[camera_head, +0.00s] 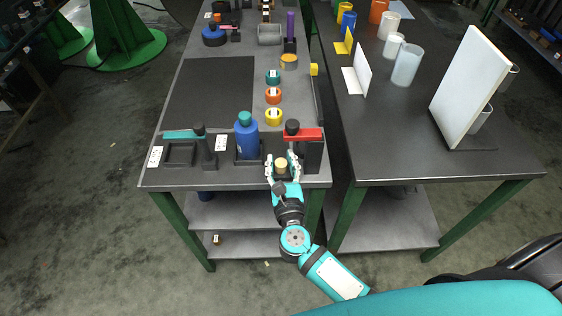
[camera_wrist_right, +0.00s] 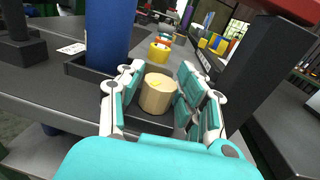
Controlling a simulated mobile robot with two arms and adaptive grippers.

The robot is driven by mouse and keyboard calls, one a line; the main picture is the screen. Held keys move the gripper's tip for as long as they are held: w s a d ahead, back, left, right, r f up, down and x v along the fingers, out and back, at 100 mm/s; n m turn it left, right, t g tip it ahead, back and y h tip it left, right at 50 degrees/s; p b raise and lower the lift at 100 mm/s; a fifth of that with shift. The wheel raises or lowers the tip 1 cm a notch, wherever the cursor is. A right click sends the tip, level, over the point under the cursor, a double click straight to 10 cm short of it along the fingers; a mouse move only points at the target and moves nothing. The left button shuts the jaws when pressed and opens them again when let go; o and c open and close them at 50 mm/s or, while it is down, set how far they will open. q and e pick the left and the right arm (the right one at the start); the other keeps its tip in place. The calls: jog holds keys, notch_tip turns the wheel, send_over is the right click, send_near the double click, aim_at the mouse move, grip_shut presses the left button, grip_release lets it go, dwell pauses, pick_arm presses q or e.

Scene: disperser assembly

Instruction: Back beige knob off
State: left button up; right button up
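The beige knob (camera_head: 281,164) is a short, upright cylinder at the front edge of the left table, between the blue bottle and the red-handled stand. In the right wrist view the knob (camera_wrist_right: 157,94) shows its top and near side, with a small yellow mark on top. My right gripper (camera_head: 282,168) comes from the front, with one finger on each side of the knob. In the head view narrow gaps show between fingers and knob, so it looks open around it. What the knob sits on is largely hidden. My left gripper is not in view.
A blue bottle (camera_head: 247,138) stands close on the left. A dark stand with a red handle (camera_head: 303,134) is close on the right. A dark mat (camera_head: 210,92) lies farther left.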

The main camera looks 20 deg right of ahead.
grip_shut()
jog(key=shift+n+y, duration=0.3)
jog(key=shift+y, duration=0.2)
jog(key=n+y, duration=0.1)
jog(key=y, duration=0.1)
jog(key=shift+f+n+y, duration=0.1)
jog(key=shift+n+y, duration=0.3)
jog(key=shift+n+g+y+b, duration=0.3)
jog(key=shift+n+y+b, duration=0.95)
jog(key=shift+y, duration=1.05)
jog(key=shift+n, duration=0.25)
jog(key=shift+f, duration=0.1)
